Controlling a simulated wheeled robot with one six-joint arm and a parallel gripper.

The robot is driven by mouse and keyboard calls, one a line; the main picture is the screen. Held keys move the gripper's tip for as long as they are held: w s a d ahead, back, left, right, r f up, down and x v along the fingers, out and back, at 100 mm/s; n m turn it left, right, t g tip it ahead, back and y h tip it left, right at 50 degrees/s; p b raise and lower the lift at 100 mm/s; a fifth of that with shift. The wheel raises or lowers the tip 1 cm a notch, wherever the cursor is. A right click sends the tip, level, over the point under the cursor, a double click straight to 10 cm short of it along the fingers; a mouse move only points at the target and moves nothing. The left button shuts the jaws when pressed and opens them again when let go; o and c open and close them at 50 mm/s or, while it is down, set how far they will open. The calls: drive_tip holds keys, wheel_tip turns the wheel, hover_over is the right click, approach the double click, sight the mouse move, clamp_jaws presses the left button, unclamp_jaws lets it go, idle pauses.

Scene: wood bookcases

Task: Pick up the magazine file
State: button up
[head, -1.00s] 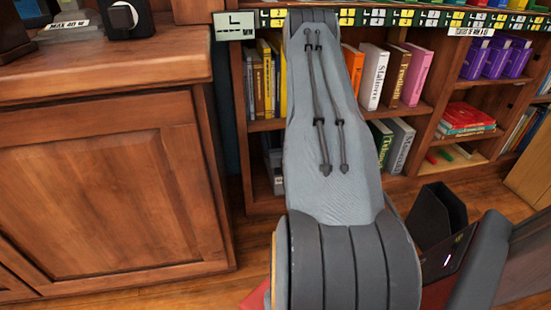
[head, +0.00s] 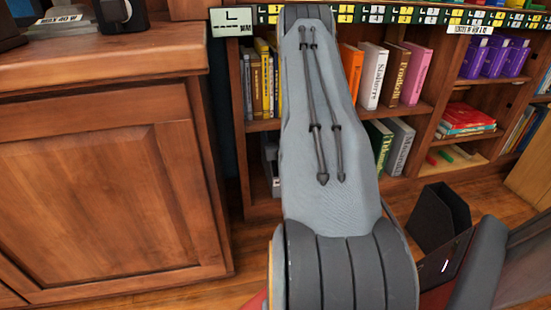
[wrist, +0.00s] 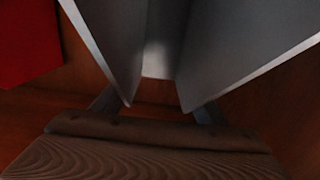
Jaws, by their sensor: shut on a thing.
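The magazine file (head: 436,215) is a dark, open-topped holder with a slanted rim, right of my arm in the head view. Its lower part is hidden behind my own parts. In the wrist view two grey panels (wrist: 222,45) slant toward each other with a gap between them, and they look like the file's walls. My gripper (wrist: 157,112) is at their lower ends and shut on the file. The exact contact is too dark to make out. The head view does not show the gripper clearly.
A wooden cabinet (head: 100,190) fills the left side. A bookcase (head: 437,105) with books and purple boxes (head: 497,57) stands behind my arm. A strip of wood floor (head: 500,205) shows at the right. A red surface (wrist: 28,45) is at the left in the wrist view.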

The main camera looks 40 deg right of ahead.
drive_tip(key=shift+c, duration=1.1)
drive_tip(key=shift+r, duration=0.15)
